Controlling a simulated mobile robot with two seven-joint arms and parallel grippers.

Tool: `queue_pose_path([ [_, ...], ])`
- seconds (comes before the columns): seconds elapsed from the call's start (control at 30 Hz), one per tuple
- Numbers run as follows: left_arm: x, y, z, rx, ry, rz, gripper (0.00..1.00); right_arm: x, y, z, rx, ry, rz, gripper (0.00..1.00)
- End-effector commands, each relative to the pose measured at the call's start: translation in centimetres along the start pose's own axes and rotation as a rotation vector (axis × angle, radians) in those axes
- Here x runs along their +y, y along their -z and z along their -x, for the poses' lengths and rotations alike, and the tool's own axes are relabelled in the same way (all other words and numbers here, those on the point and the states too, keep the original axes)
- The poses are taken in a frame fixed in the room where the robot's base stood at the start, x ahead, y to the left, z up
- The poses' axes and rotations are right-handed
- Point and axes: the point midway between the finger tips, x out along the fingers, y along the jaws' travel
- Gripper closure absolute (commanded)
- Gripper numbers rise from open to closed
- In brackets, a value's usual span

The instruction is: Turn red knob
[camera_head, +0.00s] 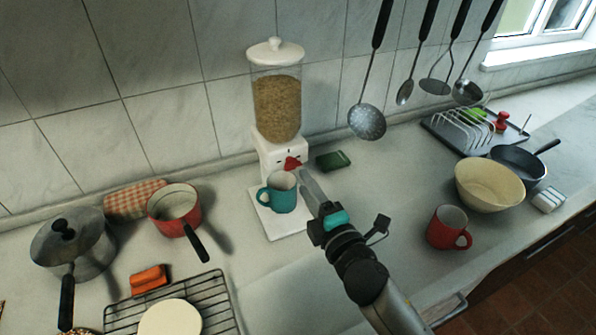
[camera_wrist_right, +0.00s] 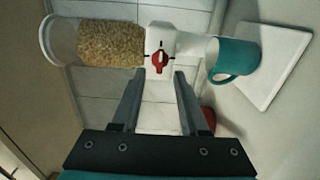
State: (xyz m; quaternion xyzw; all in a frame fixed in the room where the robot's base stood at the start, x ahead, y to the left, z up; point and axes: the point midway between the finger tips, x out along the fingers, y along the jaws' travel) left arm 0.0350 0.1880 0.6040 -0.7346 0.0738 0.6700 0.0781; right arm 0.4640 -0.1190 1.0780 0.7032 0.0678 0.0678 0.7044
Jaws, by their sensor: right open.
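The red knob (camera_head: 292,163) is on the front of a white dispenser (camera_head: 277,100) whose clear upper part holds grain. In the right wrist view the red knob (camera_wrist_right: 159,62) shows face-on, just beyond the fingertips. A teal mug (camera_head: 282,192) stands on the dispenser's white base below the knob; it also shows in the right wrist view (camera_wrist_right: 234,60). My right gripper (camera_head: 306,178) is open in front of the dispenser, with its fingers pointing at the knob. In the right wrist view the knob lies between the lines of the two fingers. Contact with the knob cannot be told. My left gripper is not in view.
A red mug (camera_head: 446,228), a cream bowl (camera_head: 488,185) and a dark pan (camera_head: 518,164) stand on the right. A red pot (camera_head: 174,208), a lidded grey pot (camera_head: 73,243) and a wire rack (camera_head: 215,297) are on the left. Ladles hang on the wall at upper right.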

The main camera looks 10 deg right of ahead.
Motion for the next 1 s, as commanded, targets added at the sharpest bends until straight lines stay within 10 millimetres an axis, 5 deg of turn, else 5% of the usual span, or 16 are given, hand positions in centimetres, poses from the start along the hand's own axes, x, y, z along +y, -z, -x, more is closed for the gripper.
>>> queue_pose_path([
  [0.33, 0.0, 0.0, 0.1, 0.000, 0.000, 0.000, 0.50, 0.0, 0.0, -4.1, 0.000, -0.001, -0.002, 0.56],
  [0.77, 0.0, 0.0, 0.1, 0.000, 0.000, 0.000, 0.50, 0.0, 0.1, -4.8, 0.001, 0.000, -0.002, 0.56],
  [1.0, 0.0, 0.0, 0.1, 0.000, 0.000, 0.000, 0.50, 0.0, 0.0, -4.8, 0.001, 0.000, -0.001, 0.81],
])
